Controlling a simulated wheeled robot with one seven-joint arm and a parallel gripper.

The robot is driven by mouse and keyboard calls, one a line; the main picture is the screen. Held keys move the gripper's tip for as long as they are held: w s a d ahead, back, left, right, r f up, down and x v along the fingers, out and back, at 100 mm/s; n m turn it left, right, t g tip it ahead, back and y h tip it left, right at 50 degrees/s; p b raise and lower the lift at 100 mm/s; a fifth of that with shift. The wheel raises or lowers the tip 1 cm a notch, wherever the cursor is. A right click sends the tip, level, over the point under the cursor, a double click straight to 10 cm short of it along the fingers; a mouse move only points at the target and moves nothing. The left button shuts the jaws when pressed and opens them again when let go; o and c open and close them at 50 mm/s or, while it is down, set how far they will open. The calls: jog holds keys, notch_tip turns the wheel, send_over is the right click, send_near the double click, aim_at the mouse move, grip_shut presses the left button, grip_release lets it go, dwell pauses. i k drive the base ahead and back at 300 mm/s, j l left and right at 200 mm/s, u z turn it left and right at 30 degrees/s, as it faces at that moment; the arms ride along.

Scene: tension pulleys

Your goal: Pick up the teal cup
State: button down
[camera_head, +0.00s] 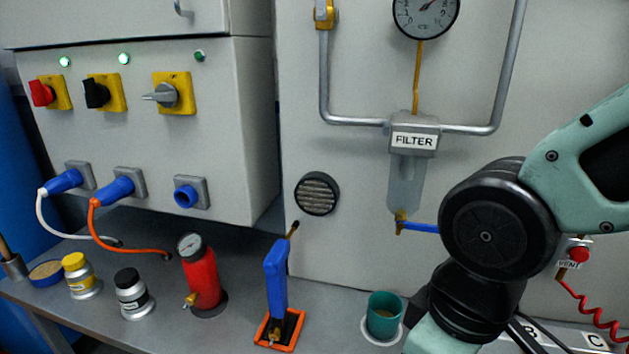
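The teal cup (384,314) stands upright on a pale round base on the grey bench, at the lower middle right of the head view. It is open at the top and something brownish shows inside. My arm, teal and black, comes in from the right and stands just right of the cup. A teal part of my arm reaches down beside the cup's right side, close to it in the picture. My gripper's fingers are not visible; they lie below the frame or are hidden by the arm.
Left of the cup, a blue upright tool (276,280) stands in an orange tray (262,340). Farther left are a red cylinder with a gauge (200,275), a black-lidded jar (133,295) and a yellow-lidded jar (80,278). A filter housing (405,180) hangs on the wall behind.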

aim_at(384, 313)
jog(key=u, duration=1.9)
jog(key=z, duration=0.4)
jog(key=i+z, duration=0.1)
jog(key=z, duration=0.7)
jog(key=j+z, duration=0.1)
jog(key=z, duration=0.7)
jog(key=k+u, duration=0.6)
